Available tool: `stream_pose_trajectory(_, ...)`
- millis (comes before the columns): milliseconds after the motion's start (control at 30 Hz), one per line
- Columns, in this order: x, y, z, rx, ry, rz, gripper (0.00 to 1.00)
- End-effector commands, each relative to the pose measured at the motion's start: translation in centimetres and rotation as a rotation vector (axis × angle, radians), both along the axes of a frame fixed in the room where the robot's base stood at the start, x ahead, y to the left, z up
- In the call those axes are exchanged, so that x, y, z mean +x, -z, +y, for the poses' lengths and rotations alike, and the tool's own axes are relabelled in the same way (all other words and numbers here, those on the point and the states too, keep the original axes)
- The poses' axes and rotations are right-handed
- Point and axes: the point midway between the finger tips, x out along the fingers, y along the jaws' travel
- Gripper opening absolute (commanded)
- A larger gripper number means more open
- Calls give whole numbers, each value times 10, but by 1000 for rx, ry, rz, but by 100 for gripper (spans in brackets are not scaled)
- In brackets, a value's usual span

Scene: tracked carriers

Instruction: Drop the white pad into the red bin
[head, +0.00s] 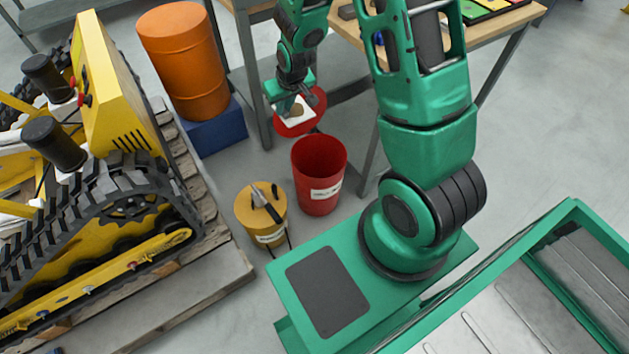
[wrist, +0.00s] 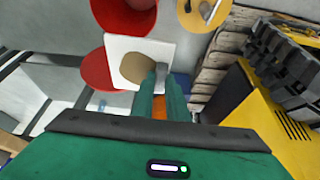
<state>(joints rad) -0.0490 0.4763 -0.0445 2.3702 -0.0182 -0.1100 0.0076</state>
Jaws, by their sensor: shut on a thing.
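The white pad (head: 289,119) has a round brown patch. My gripper (head: 291,98) is shut on one edge of it and holds it in the air. In the wrist view the pad (wrist: 116,48) lies at the fingertips (wrist: 161,82), with the patch facing the camera. The red bin (head: 320,190) stands on the floor with its mouth open and a white label on its side. Its round red lid (head: 316,101) is raised behind the mouth, and the pad covers part of it. In the wrist view the bin (wrist: 125,18) is beyond the pad, at the top.
A yellow can (head: 258,232) with tools on its top stands left of the bin. An orange drum (head: 185,65) on a blue base is behind left. A tracked yellow machine (head: 110,90) on a pallet fills the left. A workbench (head: 490,32) stands behind.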

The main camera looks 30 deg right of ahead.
Motion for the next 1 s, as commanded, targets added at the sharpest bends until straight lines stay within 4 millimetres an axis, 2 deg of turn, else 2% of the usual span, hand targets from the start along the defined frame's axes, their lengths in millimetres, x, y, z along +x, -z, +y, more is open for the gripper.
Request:
stream_pose_trajectory(233, 1, 1, -2, 0, 2, 1, 0)
stream_pose_trajectory(367, 6, 14, -12, -2, 18, 3, 0)
stream_pose_trajectory(467, 13, 35, -25, -4, 40, 6, 0)
stream_pose_trajectory(733, 31, 122, -76, -7, 121, 9, 0)
stream_pose_trajectory(1000, 29, 208, -120, -3, 197, 7, 0)
